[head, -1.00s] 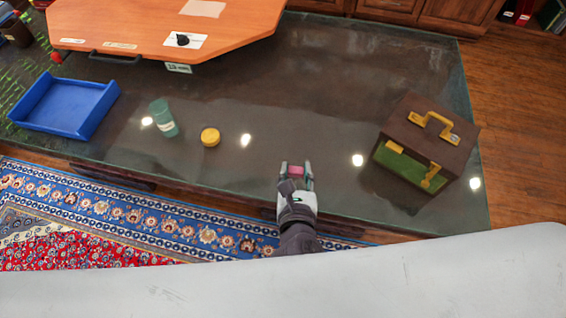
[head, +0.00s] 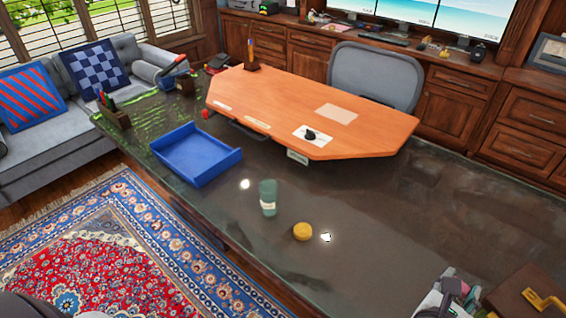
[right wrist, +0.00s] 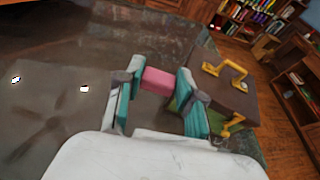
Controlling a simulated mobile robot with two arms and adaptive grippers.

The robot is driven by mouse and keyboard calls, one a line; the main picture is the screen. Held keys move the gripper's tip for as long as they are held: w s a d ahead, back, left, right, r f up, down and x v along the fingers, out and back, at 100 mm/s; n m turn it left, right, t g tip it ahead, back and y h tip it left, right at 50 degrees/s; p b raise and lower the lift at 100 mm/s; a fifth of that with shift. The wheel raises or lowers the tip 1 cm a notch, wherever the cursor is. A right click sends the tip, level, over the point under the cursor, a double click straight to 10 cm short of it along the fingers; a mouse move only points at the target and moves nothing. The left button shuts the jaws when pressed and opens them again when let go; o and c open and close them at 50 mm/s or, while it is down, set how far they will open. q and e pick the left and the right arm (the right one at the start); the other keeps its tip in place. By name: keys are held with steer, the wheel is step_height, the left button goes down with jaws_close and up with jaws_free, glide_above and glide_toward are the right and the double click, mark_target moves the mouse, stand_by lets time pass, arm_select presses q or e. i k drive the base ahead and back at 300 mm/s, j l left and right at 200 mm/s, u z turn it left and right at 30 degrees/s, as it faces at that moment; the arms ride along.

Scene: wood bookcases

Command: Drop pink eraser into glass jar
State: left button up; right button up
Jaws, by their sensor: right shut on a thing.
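The pink eraser (right wrist: 157,81) is held between the fingers of my right gripper (right wrist: 158,92) in the right wrist view. In the head view my right gripper (head: 456,290) is at the lower right, partly cut off by the frame, with a bit of pink between its fingers. The greenish glass jar (head: 268,198) with a pale label stands upright on the dark glass desk, left of the gripper and well apart from it. A round yellow lid (head: 303,231) lies on the desk just right of the jar. My left gripper is not seen.
A brown box with yellow handle (head: 525,293) stands right of my right gripper; it also shows in the right wrist view (right wrist: 232,92). A blue tray (head: 196,156) lies left of the jar. An orange raised desktop (head: 300,105) is behind. The desk between gripper and lid is clear.

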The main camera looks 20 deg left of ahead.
mark_target(271, 208)
steer(key=i+j, duration=0.1)
steer(key=j, duration=0.3)
steer(key=i+j, duration=0.15)
steer(key=j, duration=0.25)
steer(key=i+j, duration=0.1)
steer(key=j, duration=0.3)
steer(key=i+j, duration=0.1)
steer(key=j, duration=0.35)
steer(key=i+j, duration=0.1)
steer(key=j, duration=0.3)
steer(key=z, duration=0.05)
